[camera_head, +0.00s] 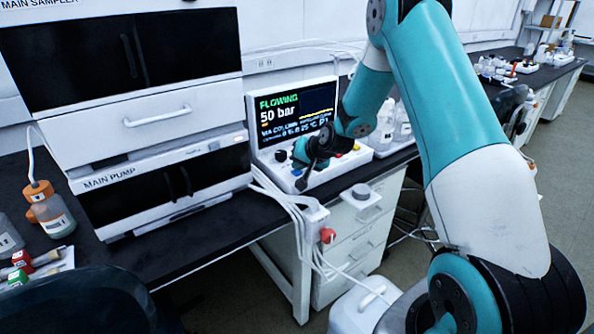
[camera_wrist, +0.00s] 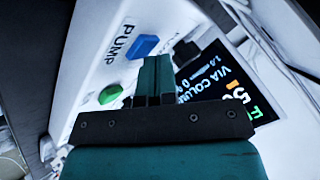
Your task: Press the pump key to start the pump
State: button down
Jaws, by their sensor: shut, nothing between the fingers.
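The control console has a sloping white key panel (camera_head: 345,165) and a screen (camera_head: 290,115) that reads "FLOWING", "50 bar" and "VIA COLUMN". In the wrist view a blue key (camera_wrist: 142,46) sits right beside the printed word "PUMP". A green key (camera_wrist: 110,94) is on the same panel, to the lower left. My gripper (camera_wrist: 153,62) is shut and empty, its fingertips over the panel just below the blue key in the picture. I cannot tell whether they touch the panel. In the head view my dark gripper (camera_head: 304,170) hides part of the keys.
The main pump unit (camera_head: 120,182) stands left of the console. An orange-capped bottle (camera_head: 50,212) is at far left. White cables (camera_head: 280,192) run over the bench edge, by a box with a red knob (camera_head: 327,235). Bottles (camera_head: 388,125) stand behind my arm.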

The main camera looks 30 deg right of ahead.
jog(key=shift+r, duration=0.1)
jog(key=shift+r+p, duration=0.6)
jog(key=shift+r, duration=0.2)
jog(key=shift+r+p, duration=1.8)
jog(key=shift+r, duration=0.7)
